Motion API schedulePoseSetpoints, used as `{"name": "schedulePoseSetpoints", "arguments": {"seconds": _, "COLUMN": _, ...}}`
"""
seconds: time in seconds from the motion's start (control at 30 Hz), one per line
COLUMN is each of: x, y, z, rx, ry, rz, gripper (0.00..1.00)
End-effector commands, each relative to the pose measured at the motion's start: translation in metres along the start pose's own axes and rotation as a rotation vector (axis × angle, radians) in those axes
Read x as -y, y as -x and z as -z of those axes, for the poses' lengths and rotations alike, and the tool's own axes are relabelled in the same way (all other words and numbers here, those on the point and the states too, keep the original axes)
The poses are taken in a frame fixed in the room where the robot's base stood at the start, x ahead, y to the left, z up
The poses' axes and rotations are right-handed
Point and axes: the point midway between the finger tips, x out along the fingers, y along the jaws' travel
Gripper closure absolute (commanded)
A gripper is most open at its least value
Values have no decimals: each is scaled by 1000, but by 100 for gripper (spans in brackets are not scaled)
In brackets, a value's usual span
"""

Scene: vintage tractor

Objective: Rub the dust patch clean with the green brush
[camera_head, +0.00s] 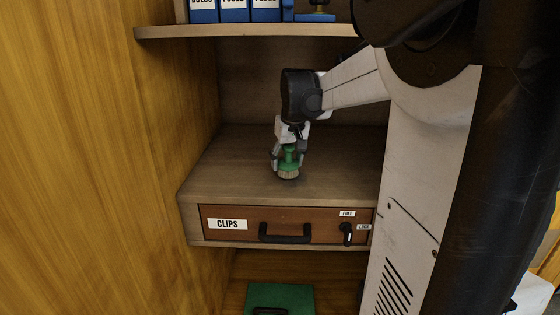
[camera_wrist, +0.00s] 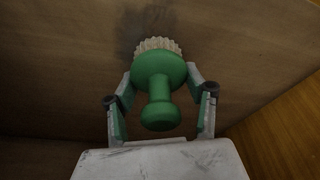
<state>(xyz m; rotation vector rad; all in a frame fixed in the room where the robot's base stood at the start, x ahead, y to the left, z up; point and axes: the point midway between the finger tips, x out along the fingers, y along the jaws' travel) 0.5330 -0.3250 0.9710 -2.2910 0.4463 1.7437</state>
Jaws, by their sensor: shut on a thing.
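The green brush (camera_head: 289,162) has a round green body with a knob handle and pale bristles. It is upright on the wooden top of the drawer cabinet, bristles down. My gripper (camera_head: 289,158) is shut on it. In the wrist view the brush (camera_wrist: 158,88) sits between the two fingers of my gripper (camera_wrist: 160,95). The dust patch (camera_wrist: 128,28) shows in the wrist view as a dark smudge on the wood, just beyond and left of the bristles. In the head view I cannot make out the patch; the brush and gripper may hide it.
The cabinet top (camera_head: 235,165) is otherwise bare. Its drawer (camera_head: 240,233) is labelled CLIPS and has a black handle (camera_head: 285,237) and a small lever (camera_head: 347,234). A shelf (camera_head: 250,31) with blue bins hangs above. A wooden wall (camera_head: 100,160) stands at left. A green case (camera_head: 283,297) lies below.

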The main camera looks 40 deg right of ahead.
Motion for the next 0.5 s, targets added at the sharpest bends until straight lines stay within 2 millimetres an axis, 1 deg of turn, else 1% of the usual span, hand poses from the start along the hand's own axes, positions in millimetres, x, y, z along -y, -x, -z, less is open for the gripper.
{"name": "schedulePoseSetpoints", "arguments": {"seconds": 0.5, "x": 0, "y": -8, "z": -2, "rx": 0, "ry": 0, "rz": 0, "gripper": 74}}
